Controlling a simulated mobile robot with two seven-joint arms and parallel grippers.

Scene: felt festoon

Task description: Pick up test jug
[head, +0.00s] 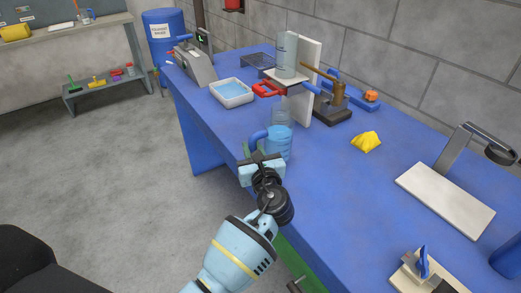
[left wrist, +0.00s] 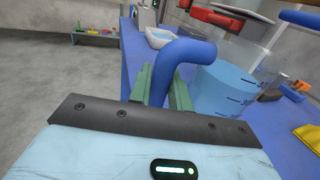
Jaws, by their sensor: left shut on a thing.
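The test jug (head: 279,146) is a clear vessel with light blue liquid and a thick blue handle, near the left edge of the blue bench. My left gripper (head: 250,151) is shut on the handle, its green fingers on either side of it. In the left wrist view the blue handle (left wrist: 183,52) rises between the green fingers (left wrist: 160,94). The jug's clear body (left wrist: 226,88), with dark level marks, stands just right of them. The jug looks upright; I cannot tell whether its base touches the bench. My right gripper is not in view.
A yellow cloth (head: 366,142) and a lamp (head: 455,150) are to the right. Bare bench (head: 335,190) lies between.

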